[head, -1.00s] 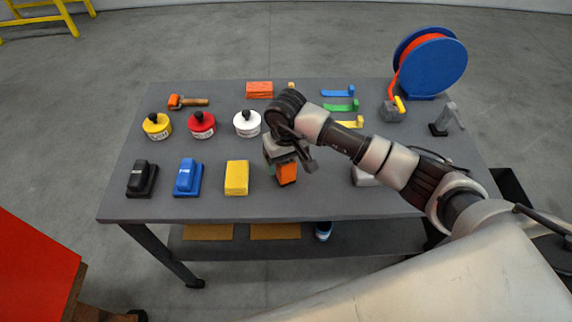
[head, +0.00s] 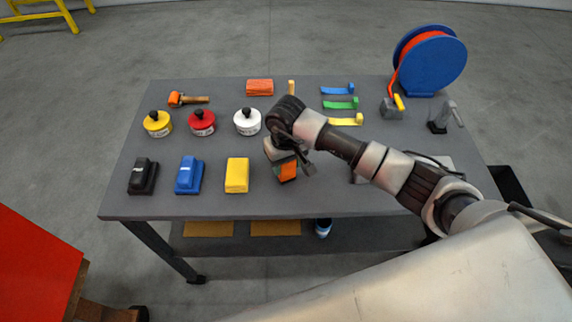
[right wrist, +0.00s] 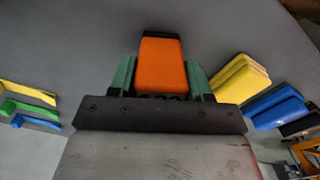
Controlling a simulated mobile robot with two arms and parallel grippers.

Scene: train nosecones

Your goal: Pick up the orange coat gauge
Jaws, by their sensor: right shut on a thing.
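The orange coat gauge (head: 288,172) is a small orange block at the front middle of the grey table in the head view. My right gripper (head: 284,168) reaches down over it from the right and partly hides it. In the right wrist view the orange gauge (right wrist: 162,64) sits between the two green fingers of my right gripper (right wrist: 160,80), which are shut on it. I cannot tell whether the gauge is clear of the table top. My left gripper is not in view.
A yellow block (head: 237,175), a blue one (head: 189,175) and a black one (head: 143,176) stand to the left. White (head: 248,122), red (head: 202,123) and yellow (head: 158,124) round containers stand behind. A blue reel (head: 430,62) stands at the back right.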

